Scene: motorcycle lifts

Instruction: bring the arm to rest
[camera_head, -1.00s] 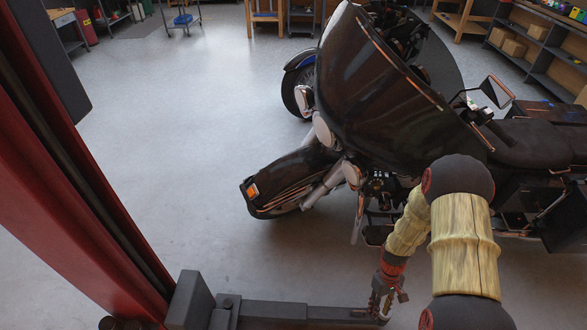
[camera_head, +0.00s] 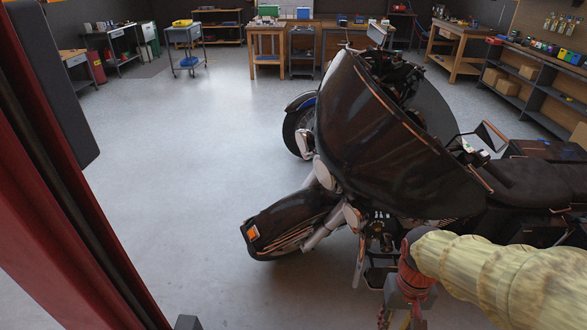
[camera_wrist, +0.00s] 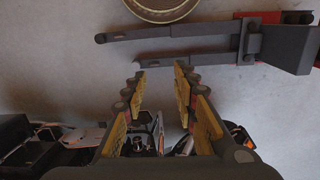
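My arm reaches in from the right edge in the head view, its pale yellow sleeve in front of the motorcycle's lower side. My gripper (camera_head: 398,318) hangs at the bottom edge there, partly cut off. In the wrist view my gripper (camera_wrist: 160,72) shows two yellow-padded fingers standing apart, with nothing held between them. The dark motorcycle (camera_head: 390,140) stands behind my arm in the head view. Parts of a motorcycle (camera_wrist: 85,138) show beyond the fingers at the bottom of the wrist view.
A red lift post (camera_head: 50,200) stands close on the left. Dark lift arms (camera_wrist: 185,32) lie beyond my fingertips, near a round rim (camera_wrist: 160,10). Workbenches (camera_head: 268,42) and a cart (camera_head: 186,37) line the back. Shelves (camera_head: 535,75) stand at right. The middle floor is clear.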

